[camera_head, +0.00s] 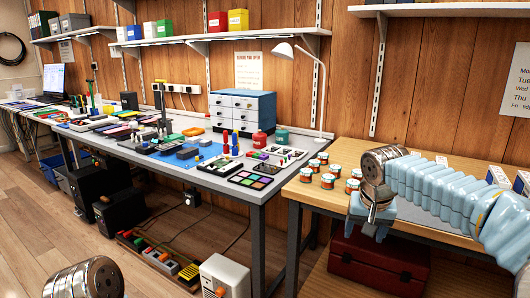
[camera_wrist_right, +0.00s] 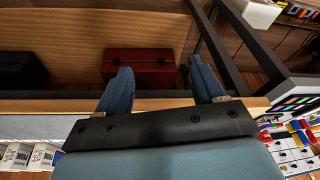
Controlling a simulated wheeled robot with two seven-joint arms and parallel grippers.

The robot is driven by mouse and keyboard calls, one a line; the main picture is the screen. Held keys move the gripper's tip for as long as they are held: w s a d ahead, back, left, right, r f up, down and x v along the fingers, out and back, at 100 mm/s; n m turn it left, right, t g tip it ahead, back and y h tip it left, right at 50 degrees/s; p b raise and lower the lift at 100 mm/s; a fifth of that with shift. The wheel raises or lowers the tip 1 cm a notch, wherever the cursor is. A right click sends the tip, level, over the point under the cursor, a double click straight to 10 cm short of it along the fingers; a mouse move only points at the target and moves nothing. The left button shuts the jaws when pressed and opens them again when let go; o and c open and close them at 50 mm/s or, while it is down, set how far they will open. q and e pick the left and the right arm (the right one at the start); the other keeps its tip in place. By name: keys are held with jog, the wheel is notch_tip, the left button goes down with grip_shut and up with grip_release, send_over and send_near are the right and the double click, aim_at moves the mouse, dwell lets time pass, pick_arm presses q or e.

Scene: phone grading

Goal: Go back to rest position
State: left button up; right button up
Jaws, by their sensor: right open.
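My right gripper (camera_head: 372,222) is at the front edge of the wooden table, at the right of the head view, with its blue-sleeved arm reaching in from the right. In the right wrist view the right gripper (camera_wrist_right: 162,84) has its two blue fingers wide apart with nothing between them. The table's edge lies behind the fingers there, with a dark red box lower down beyond. My left gripper is not in view; only a metal wrist part of mine shows at the bottom left of the head view.
Several small orange-and-white jars (camera_head: 328,181) stand on the wooden table (camera_head: 300,192) left of my right gripper. A grey workbench (camera_head: 215,172) with phones, tools and a drawer cabinet (camera_head: 242,110) runs to the left. A dark red box (camera_head: 378,262) sits under the table. Floor at left is open.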

jog(key=s+a+f+n+g+y, duration=0.1)
jog(key=s+a+f, duration=0.15)
jog(key=f, duration=0.75)
jog(key=s+a+f+n+y, duration=0.15)
jog(key=a+f, duration=0.25)
jog(key=f, duration=0.5)
jog(key=s+a+f+g+y, duration=0.1)
jog(key=a+f, duration=0.3)
jog(key=f, duration=0.6)
jog(key=s+a+f+m+y, duration=0.1)
jog(key=s+a+f, duration=0.1)
jog(key=s+f, duration=1.4)
jog(key=s, duration=0.3)
jog(key=shift+s+a+g, duration=0.15)
jog(key=shift+a+g, duration=0.2)
jog(key=shift+g, duration=0.05)
jog(key=shift+y, duration=0.25)
